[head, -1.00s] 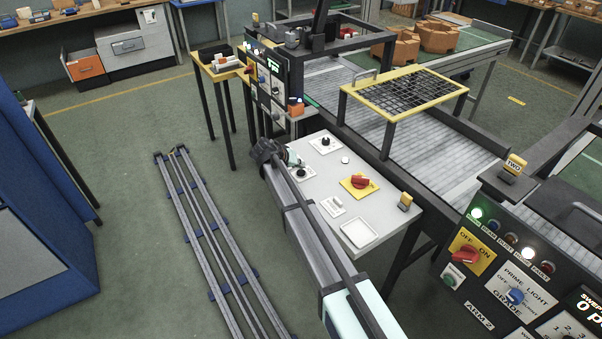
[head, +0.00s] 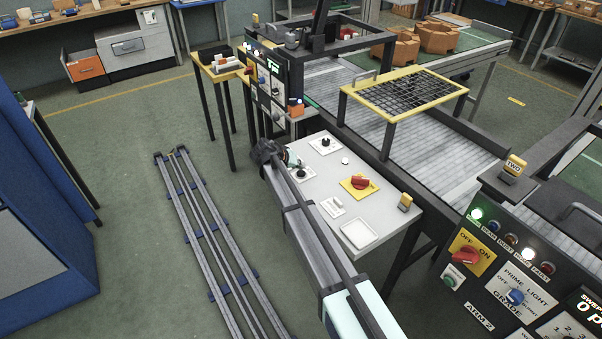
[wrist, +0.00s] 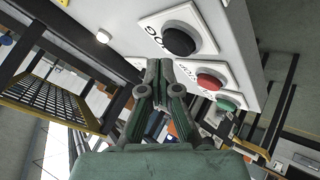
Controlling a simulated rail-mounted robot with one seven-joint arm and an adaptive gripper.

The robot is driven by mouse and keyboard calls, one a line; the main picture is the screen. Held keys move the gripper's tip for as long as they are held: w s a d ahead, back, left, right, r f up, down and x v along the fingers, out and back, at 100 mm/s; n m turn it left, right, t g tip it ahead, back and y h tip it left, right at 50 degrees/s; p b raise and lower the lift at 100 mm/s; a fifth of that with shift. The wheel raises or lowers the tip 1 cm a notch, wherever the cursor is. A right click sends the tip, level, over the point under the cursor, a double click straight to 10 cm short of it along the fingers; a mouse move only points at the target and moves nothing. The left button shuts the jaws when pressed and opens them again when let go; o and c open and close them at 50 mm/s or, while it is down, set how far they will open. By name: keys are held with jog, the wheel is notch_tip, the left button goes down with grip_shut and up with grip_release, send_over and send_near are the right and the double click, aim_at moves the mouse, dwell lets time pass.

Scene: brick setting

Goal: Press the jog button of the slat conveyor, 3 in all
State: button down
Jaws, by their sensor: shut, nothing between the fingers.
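The control table (head: 388,210) of the slat conveyor (head: 400,135) stands in the middle of the head view. A black round button (head: 325,142) sits on a white plate at its far end. In the wrist view a large black button (wrist: 180,40) has a label beside it that seems to read JOG. A red button (wrist: 210,81) and a green button (wrist: 228,102) show past it. My gripper (wrist: 157,66) is shut and empty, its fingertips close to the black button's plate. Contact cannot be told. In the head view my gripper (head: 294,159) is partly hidden by my arm.
A yellow-framed mesh guard (head: 405,92) stands over the conveyor. An upright panel (head: 270,85) rises beyond the table.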

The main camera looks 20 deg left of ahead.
aim_at(300, 173)
jog(key=shift+f+b, duration=0.45)
jog(key=shift+b, duration=0.15)
jog(key=shift+f+b, duration=0.4)
jog(key=shift+f, duration=0.05)
dwell(0.7)
jog(key=shift+r, duration=0.1)
dwell(0.3)
jog(key=shift+r, duration=0.85)
jog(key=shift+r+p, duration=0.55)
jog(key=shift+r, duration=1.9)
